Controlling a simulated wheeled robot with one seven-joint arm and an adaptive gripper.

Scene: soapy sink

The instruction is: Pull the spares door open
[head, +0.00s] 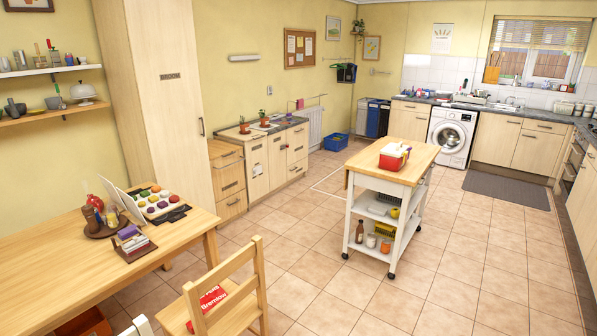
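No door in the head view carries a label that I can read as spares. A low wooden cabinet (277,158) stands against the left wall, with doors and drawers that look shut. Its left door (254,180) bears a small pale tag, too small to read. A tall wooden cupboard (165,120) stands nearer, with its door shut and a dark handle at its right edge. Its dark label seems to read "BROOM". My gripper is not in view.
A white trolley (355,207) with a wooden top stands on the tiled floor right of the low cabinet. A wooden chair (232,300) and a laden table (60,255) fill the near left. Tiled floor (290,240) between them and the trolley is clear.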

